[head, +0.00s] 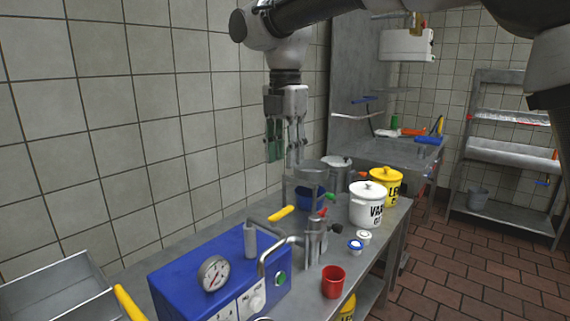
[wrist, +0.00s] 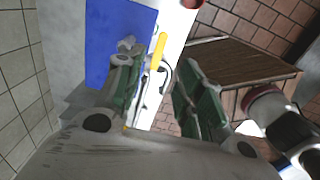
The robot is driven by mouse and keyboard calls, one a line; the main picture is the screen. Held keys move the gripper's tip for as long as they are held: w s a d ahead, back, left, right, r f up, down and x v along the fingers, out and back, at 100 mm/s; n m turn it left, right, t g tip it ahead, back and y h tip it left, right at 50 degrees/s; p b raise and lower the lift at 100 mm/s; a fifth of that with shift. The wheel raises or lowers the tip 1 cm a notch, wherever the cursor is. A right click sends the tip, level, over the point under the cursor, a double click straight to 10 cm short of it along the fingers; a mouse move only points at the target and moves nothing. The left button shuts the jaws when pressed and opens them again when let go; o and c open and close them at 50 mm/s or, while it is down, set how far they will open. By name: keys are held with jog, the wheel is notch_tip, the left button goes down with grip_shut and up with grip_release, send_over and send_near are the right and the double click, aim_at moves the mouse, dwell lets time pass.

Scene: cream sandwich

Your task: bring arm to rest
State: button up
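My gripper (head: 284,152) hangs from my raised arm in the head view, pointing down in front of the tiled wall and above the steel worktable (head: 195,240). In the wrist view its two green-padded fingers (wrist: 173,58) stand apart. Nothing shows between them, so it is open and empty. It is clear of the things on the table.
Below stand a blue machine (head: 222,274) with a gauge, a metal filler device (head: 315,238), a red cup (head: 333,282), a white pot (head: 367,205) and a yellow pot (head: 386,186). A steel shelf (head: 505,150) stands right; the tiled floor before it looks clear.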

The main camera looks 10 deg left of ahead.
jog(key=s+d+f+m, duration=0.2)
jog(key=d+f+m, duration=0.1)
jog(key=d+m, duration=0.65)
jog(key=s+d+f+m, duration=0.2)
jog(key=d+f+m, duration=0.1)
jog(key=d+m, duration=0.65)
jog(key=s+d+m+t, duration=0.2)
jog(key=s+d+m, duration=0.3)
jog(key=d, duration=0.8)
jog(key=s+d+m+t, duration=0.2)
jog(key=s+d+m, duration=0.4)
jog(key=d, duration=0.8)
jog(key=s, duration=0.3)
jog(key=shift+f, duration=0.35)
jog(key=shift+a, duration=0.1)
